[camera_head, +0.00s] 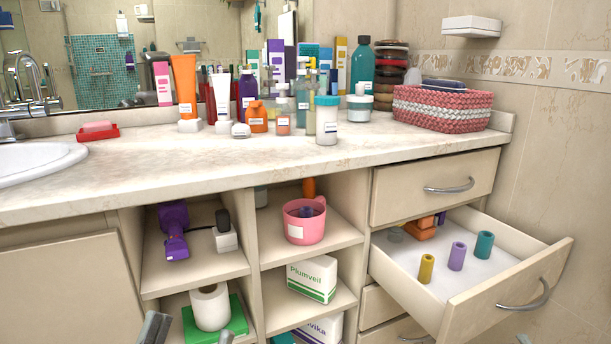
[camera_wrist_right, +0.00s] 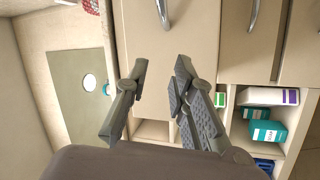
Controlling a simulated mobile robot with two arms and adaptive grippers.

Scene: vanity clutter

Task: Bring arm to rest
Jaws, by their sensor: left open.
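My left gripper (camera_head: 190,336) shows only its fingertips at the bottom edge of the head view, in front of the lower left shelf. The tips are apart and nothing shows between them. My right gripper (camera_wrist_right: 160,80) is in the right wrist view with its two dark fingers spread and nothing between them. It is in front of a pale cabinet front. The arms themselves are mostly out of view.
An open drawer (camera_head: 511,287) juts out at the right, holding several small coloured cylinders. Shelves hold a pink mug (camera_head: 304,222), a purple dumbbell-like object (camera_head: 174,231) and a toilet roll (camera_head: 211,306). The countertop (camera_head: 225,160) carries bottles and a woven basket (camera_head: 440,108).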

